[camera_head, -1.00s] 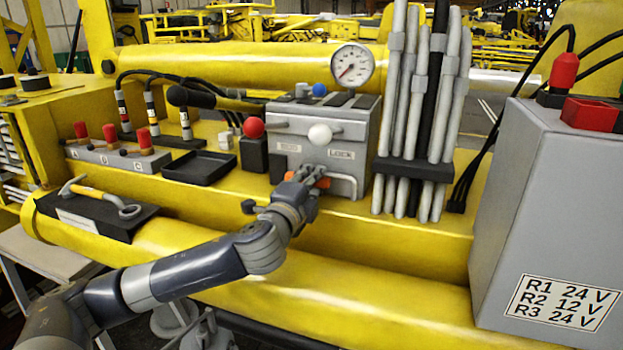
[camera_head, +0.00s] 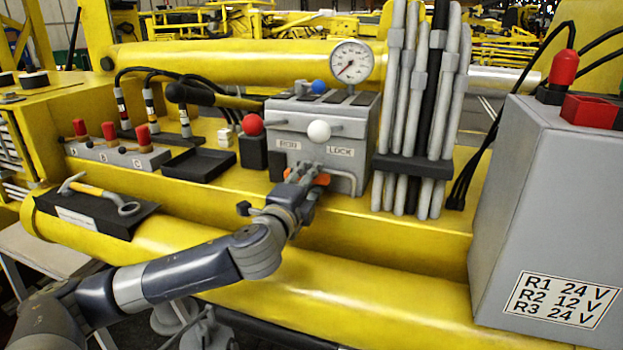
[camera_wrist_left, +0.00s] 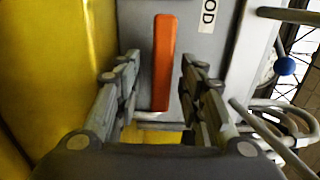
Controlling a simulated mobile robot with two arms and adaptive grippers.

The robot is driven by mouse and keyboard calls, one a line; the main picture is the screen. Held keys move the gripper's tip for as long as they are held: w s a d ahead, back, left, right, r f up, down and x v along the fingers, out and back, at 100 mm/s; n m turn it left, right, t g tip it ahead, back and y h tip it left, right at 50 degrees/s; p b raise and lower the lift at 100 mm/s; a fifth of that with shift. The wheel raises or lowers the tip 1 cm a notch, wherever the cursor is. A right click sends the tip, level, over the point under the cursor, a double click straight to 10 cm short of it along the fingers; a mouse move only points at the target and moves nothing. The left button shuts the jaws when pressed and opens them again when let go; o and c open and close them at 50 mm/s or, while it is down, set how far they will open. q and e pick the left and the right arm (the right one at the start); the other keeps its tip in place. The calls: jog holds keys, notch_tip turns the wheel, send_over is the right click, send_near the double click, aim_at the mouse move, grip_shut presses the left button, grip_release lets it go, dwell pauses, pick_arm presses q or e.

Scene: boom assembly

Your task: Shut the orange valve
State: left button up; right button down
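The orange valve (camera_head: 322,179) is a bar handle low on the front of the grey control box (camera_head: 345,180). In the head view it lies roughly crosswise, partly hidden by my left gripper (camera_head: 304,172). In the left wrist view the orange handle (camera_wrist_left: 163,62) runs parallel to the text of a white label. There my left gripper (camera_wrist_left: 160,85) is open, with one finger on each side of the handle in the picture and gaps between. I cannot tell whether the handle lies fully within finger depth. My right gripper is not in view.
Red (camera_head: 252,125) and white (camera_head: 319,131) ball knobs are above the valve. A pressure gauge (camera_head: 352,62) tops the box. Upright grey hoses (camera_head: 415,110) stand to its right.

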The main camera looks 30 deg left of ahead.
pick_arm(q)
jog(key=v, duration=0.6)
dwell(0.5)
